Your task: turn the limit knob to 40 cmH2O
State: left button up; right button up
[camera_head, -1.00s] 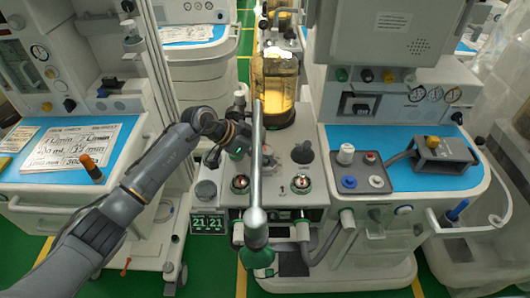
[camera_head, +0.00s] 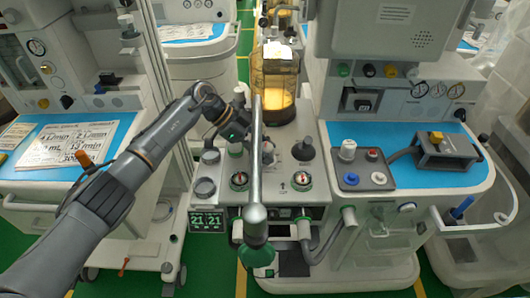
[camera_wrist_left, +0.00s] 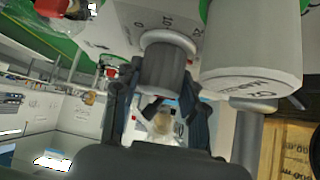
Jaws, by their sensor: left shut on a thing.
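The limit knob (camera_wrist_left: 165,68) is a grey ribbed knob in the left wrist view, beside a pale scale on which "0" and "10" can be read. My left gripper (camera_wrist_left: 163,88) has a dark finger on each side of the knob and is shut on it. In the head view, my left gripper (camera_head: 242,124) is left of the upright metal pole, above the machine's front deck. There the knob is hidden or too small to make out, and its pointer setting cannot be read. My right gripper is not in view.
The metal pole (camera_head: 256,170) with a green bag (camera_head: 256,257) below stands close to my gripper. An amber canister (camera_head: 275,80) is behind it. A large pale cylinder (camera_wrist_left: 253,50) sits right beside the knob. A blue-topped surface (camera_head: 345,135) lies to the right.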

pick_arm(q)
jog(key=shift+m+g+b, duration=0.5)
jog(key=shift+m+b, duration=0.1)
jog(key=o, duration=1.2)
jog(key=shift+c, duration=0.2)
jog(key=v, duration=1.2)
jog(key=shift+w+r, duration=0.1)
jog(key=shift+r, duration=0.05)
jog(key=shift+d, duration=0.1)
